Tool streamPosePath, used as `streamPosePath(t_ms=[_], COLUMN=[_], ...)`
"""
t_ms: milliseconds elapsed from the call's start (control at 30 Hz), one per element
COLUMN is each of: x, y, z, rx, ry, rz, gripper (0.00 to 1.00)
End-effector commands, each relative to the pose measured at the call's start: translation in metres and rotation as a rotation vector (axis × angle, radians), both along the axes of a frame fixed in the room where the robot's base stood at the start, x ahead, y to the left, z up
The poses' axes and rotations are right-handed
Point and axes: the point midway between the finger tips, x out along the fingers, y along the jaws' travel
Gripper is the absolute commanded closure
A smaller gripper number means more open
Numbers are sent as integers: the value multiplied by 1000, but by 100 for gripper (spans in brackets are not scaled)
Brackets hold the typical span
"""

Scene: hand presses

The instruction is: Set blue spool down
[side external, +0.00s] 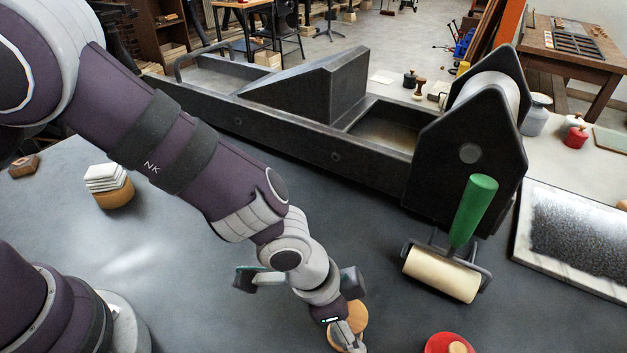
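I cannot make out a blue spool in the side external view. My gripper (348,338) points down at the bottom centre, close to the table. Its fingers are small and partly cut off by the lower picture edge, so whether they are open or hold something cannot be told. A round orange-brown wooden piece (356,314) shows right behind and beside the fingers. It is partly hidden by my gripper, and whether they touch is unclear.
A dark press (300,130) runs across the back, with a pointed end frame (470,150). A green-handled roller (440,274) rests to the right of my gripper. A red round object (448,344) sits at the lower edge. An inked slab (575,240) lies right. White pads (106,176) sit left.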

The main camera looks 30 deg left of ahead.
Motion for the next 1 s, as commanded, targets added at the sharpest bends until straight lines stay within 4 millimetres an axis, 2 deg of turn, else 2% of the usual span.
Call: streamPosePath(t_ms=[33,100,467,667,1000], x=[0,0,0,-7,-22], y=[0,0,0,10,31], z=[0,0,5,33,97], rx=[0,0,-2,-4,-4], ry=[0,0,-1,-4,-4], rz=[0,0,0,0,0], gripper=[43,34,34,34,34])
